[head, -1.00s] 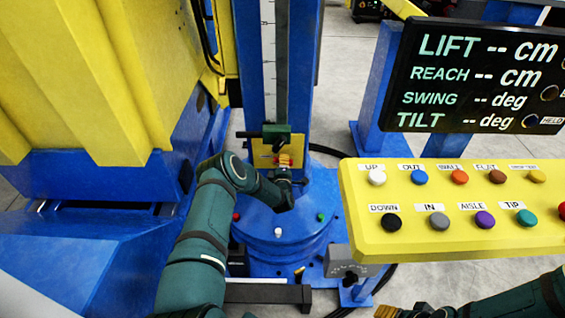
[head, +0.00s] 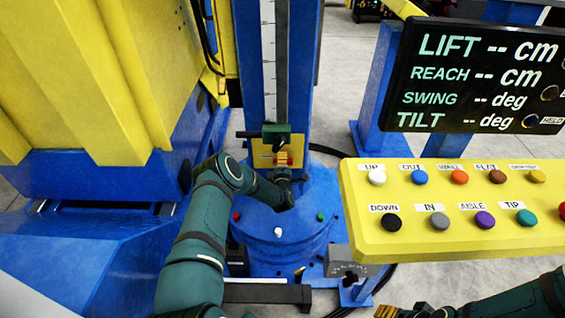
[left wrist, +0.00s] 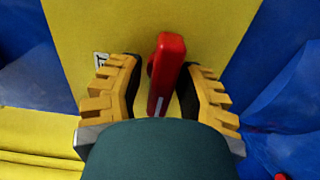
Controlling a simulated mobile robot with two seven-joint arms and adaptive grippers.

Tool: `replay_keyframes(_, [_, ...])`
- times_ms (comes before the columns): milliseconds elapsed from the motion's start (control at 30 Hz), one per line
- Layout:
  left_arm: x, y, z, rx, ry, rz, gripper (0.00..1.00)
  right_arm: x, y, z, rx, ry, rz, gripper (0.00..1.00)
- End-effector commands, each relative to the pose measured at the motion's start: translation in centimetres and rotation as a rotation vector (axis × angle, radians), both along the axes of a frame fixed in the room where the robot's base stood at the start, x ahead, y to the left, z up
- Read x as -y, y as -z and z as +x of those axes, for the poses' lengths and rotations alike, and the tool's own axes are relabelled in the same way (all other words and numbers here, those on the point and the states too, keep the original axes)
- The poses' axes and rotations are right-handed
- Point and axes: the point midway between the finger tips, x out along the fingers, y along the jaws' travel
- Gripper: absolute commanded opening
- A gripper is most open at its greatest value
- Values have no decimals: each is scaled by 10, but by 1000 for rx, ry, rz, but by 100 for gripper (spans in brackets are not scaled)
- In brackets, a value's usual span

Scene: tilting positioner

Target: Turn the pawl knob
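The pawl knob looks to be the red bar-shaped handle (left wrist: 165,75) on a yellow plate in the left wrist view. The same yellow plate (head: 262,153) shows on the blue column in the head view, where my gripper covers most of the knob. My left gripper (head: 283,160) is at the plate, its yellow fingers on either side of the red handle. In the left wrist view the fingers are apart; a gap shows on the left, and the right finger is close to or touching the handle. My right gripper (head: 392,311) shows only partly at the bottom edge.
A yellow button panel (head: 440,240) and a black display (head: 480,75) stand to the right. A large yellow and blue structure (head: 90,80) fills the left. A blue round base (head: 282,250) with small coloured knobs lies below the plate.

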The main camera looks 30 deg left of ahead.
Motion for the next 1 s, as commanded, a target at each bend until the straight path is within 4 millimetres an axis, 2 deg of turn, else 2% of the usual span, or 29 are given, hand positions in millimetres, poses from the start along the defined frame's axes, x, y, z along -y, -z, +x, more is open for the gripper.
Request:
replay_keyframes(467, [4, 2, -6, -4, 1, 0, 50, 0, 0, 0, 0, 0, 0, 53])
replay_keyframes(667, [18, 1, -29, -6, 2, -1, 50, 0, 0, 0, 0, 0, 0, 53])
replay_keyframes(1000, [51, 2, -83, -6, 2, -2, 50, 0, 0, 0, 0, 0, 0, 53])
